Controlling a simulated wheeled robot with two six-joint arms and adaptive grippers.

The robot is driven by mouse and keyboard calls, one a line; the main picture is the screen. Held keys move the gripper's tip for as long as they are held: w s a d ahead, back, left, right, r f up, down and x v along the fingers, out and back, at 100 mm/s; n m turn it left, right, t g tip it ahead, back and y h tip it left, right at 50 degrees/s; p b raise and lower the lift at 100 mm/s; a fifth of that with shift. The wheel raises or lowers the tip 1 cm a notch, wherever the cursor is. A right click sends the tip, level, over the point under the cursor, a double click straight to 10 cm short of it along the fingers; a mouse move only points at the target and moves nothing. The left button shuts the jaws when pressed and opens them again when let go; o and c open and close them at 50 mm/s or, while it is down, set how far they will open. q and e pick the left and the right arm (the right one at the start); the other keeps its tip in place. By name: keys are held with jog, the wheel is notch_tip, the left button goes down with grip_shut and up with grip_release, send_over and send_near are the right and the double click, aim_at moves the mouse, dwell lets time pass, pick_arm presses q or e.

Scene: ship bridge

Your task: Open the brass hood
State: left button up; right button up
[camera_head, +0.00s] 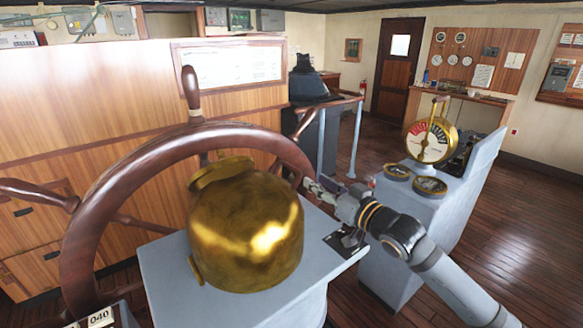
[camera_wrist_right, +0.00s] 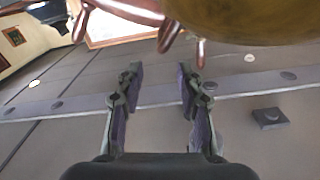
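The brass hood (camera_head: 245,235) is a shiny rounded dome on a grey pedestal (camera_head: 170,275), in front of the ship's wheel. A raised brass rim shows at its upper left and a small tab at its lower left. Its far side is hidden. In the right wrist view its brass underside or side (camera_wrist_right: 255,15) fills the top right. My right gripper (camera_head: 316,187) is just right of the hood, partly hidden, with no clear contact. In the wrist view its two fingers (camera_wrist_right: 158,82) are spread apart with nothing between them. My left gripper is not in view.
The wooden ship's wheel (camera_head: 110,190) stands close behind and left of the hood. A grey console with a round brass dial (camera_head: 428,142) stands to the right. A small heading box (camera_head: 100,318) is at the bottom left. Open floor lies at the far right.

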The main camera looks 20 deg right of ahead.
aim_at(295, 169)
jog(key=p+x, duration=0.2)
jog(key=x, duration=0.8)
jog(key=shift+s+a, duration=0.1)
jog(key=shift+w+a+f, duration=0.2)
jog(key=shift+w, duration=0.2)
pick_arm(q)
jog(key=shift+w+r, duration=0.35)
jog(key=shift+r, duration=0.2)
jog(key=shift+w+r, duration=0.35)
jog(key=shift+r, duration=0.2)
pick_arm(e)
grip_shut()
